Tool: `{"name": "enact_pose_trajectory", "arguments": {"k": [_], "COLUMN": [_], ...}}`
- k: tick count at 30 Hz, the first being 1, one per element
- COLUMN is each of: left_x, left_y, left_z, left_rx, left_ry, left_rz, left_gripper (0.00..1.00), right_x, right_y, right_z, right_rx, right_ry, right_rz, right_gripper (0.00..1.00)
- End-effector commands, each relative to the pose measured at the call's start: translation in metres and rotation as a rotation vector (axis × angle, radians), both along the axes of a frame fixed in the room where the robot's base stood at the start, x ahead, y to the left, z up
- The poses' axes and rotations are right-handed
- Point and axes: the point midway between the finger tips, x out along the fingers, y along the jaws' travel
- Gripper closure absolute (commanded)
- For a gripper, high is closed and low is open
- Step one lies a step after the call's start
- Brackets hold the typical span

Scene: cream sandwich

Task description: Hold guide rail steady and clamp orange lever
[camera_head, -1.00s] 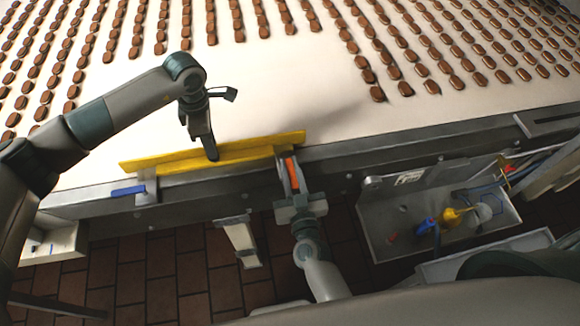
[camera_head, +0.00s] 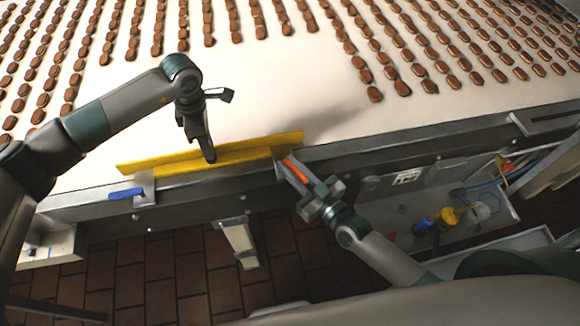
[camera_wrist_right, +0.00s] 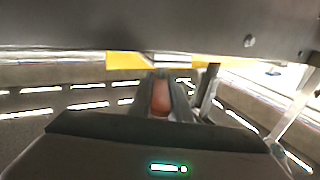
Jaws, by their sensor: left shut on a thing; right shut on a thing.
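The yellow guide rail (camera_head: 247,152) lies along the near edge of the white conveyor. My left gripper (camera_head: 210,155) reaches down from above and is shut on the rail near its middle. The orange lever (camera_head: 294,169) sits at the clamp by the rail's right end, below the conveyor edge. My right gripper (camera_head: 297,172) is shut on the lever from the lower right. In the right wrist view the lever (camera_wrist_right: 161,98) shows blurred between the fingers, with the yellow rail (camera_wrist_right: 126,61) beyond. A blue lever (camera_head: 127,193) sits at the clamp near the rail's left end.
Rows of brown cream sandwiches (camera_head: 420,70) cover the back and sides of the white conveyor (camera_head: 290,85); its middle is bare. A grey metal frame (camera_head: 400,150) runs along the front. An open box with yellow and blue parts (camera_head: 447,217) is at the lower right.

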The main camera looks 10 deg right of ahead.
Motion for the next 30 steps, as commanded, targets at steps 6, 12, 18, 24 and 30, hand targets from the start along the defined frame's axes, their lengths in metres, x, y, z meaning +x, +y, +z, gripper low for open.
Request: {"name": "enact_pose_trajectory", "arguments": {"k": [6,12,18,24,30], "left_x": [-0.0011,-0.0014,-0.0017,-0.0020,-0.0022], "left_y": [-0.0025,-0.0031,-0.0036,-0.0039,-0.0040], "left_z": [-0.0002,-0.0005,-0.0006,-0.0008,-0.0009], "left_rx": [-0.002,-0.002,-0.003,-0.004,-0.004], "left_ry": [0.000,0.000,0.000,0.001,0.002], "left_rz": [-0.004,-0.005,-0.006,-0.006,-0.006], "left_gripper": [1.00,1.00,1.00,1.00,1.00], "right_x": [0.0030,0.0054,0.0075,0.0093,0.0102], "right_y": [-0.0007,-0.0027,-0.0050,-0.0061,-0.0069], "right_z": [0.0039,0.0048,0.0045,0.0045,0.0039], "right_rx": [-0.004,-0.004,-0.003,0.000,0.004], "right_ry": [-0.009,-0.011,-0.011,-0.011,-0.009], "right_rz": [0.141,0.266,0.394,0.520,0.624], "right_gripper": [1.00,1.00,1.00,1.00,1.00]}}
